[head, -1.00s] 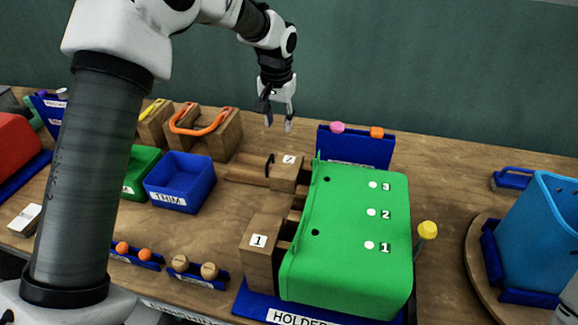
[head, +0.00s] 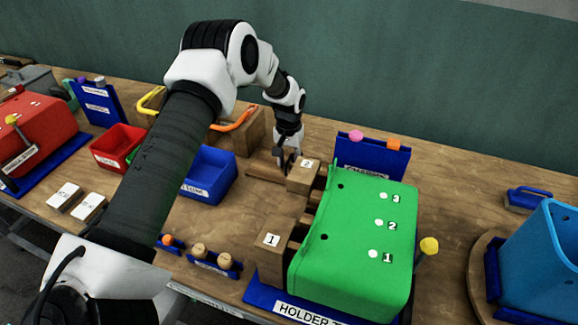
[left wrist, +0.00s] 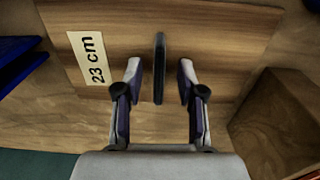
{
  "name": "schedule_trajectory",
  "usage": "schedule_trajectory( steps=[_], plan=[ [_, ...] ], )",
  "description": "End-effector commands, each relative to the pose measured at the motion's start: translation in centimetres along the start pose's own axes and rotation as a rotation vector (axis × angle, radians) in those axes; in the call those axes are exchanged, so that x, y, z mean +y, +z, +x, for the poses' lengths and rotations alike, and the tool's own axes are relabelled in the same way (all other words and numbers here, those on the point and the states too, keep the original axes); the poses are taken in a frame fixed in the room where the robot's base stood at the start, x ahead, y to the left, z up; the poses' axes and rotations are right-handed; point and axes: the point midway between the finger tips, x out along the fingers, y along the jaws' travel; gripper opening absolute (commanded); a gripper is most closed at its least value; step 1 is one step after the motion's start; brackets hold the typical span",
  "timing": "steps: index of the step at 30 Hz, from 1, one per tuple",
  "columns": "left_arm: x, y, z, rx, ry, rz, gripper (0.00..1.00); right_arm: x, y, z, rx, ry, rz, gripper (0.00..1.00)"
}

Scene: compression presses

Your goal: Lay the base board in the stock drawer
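A flat wooden board lies on the bench, its left part showing in the head view (head: 261,172) behind the block marked 2. In the left wrist view the board (left wrist: 222,40) bears a "23 cm" label and an upright dark handle (left wrist: 159,68). My left gripper (head: 287,166) is low over the board. In the left wrist view its open fingers (left wrist: 160,74) stand on either side of the handle, with gaps on both sides. I cannot make out the stock drawer. My right gripper is not in view.
Wooden blocks marked 2 (head: 304,177) and 1 (head: 270,262) stand left of the green holder (head: 360,230). A blue bin (head: 209,192) stands left of the board. A blue rack (head: 372,160) stands behind the holder.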

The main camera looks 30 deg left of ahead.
Motion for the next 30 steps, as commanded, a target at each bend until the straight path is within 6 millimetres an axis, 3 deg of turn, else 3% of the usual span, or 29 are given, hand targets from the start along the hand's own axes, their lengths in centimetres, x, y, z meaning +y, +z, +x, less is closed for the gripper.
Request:
schedule_trajectory(
  steps=[4, 7, 23, 26, 30],
  plan=[
    [0.0, 0.0, 0.0, 0.001, 0.000, 0.000, 0.35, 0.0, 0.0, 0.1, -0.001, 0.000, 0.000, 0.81],
    [0.0, 0.0, 0.0, 0.001, 0.000, 0.001, 0.00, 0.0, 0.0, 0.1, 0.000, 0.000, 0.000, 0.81],
    [0.0, -0.1, -0.8, 0.003, 0.000, 0.001, 0.00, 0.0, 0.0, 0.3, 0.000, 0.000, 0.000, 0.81],
    [0.1, -0.1, -2.0, 0.005, 0.001, 0.001, 0.00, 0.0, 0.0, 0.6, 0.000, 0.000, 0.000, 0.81],
    [0.1, -0.2, -5.2, 0.007, 0.002, 0.001, 0.00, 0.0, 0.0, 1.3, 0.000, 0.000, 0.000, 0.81]
  ],
)
